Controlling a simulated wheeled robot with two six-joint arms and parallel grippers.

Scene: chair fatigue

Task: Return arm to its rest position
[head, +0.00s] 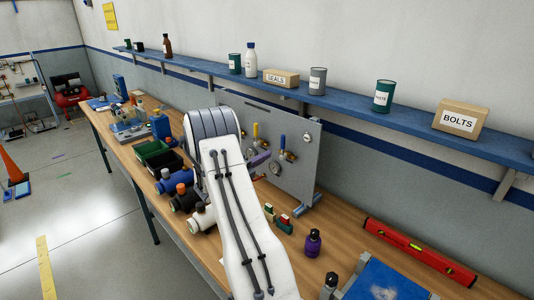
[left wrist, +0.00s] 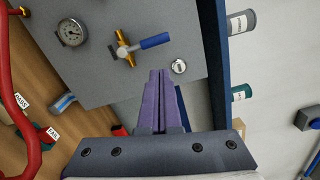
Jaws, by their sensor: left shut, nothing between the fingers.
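My left arm, white with dark cables, reaches up from the bottom of the head view over the wooden workbench (head: 215,262). Its purple left gripper (head: 260,160) is partly hidden behind the arm, in front of the grey gauge panel (head: 300,178). In the left wrist view the purple fingers (left wrist: 160,100) are together with nothing between them. Behind them are the panel (left wrist: 110,85), a pressure gauge (left wrist: 71,32) and a brass valve with a blue handle (left wrist: 140,46). I cannot tell the gap to the panel. My right gripper is not in view.
A blue shelf (head: 340,102) with cans, bottles and boxes runs along the wall above. Bins (head: 165,160) and cylindrical parts stand left.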

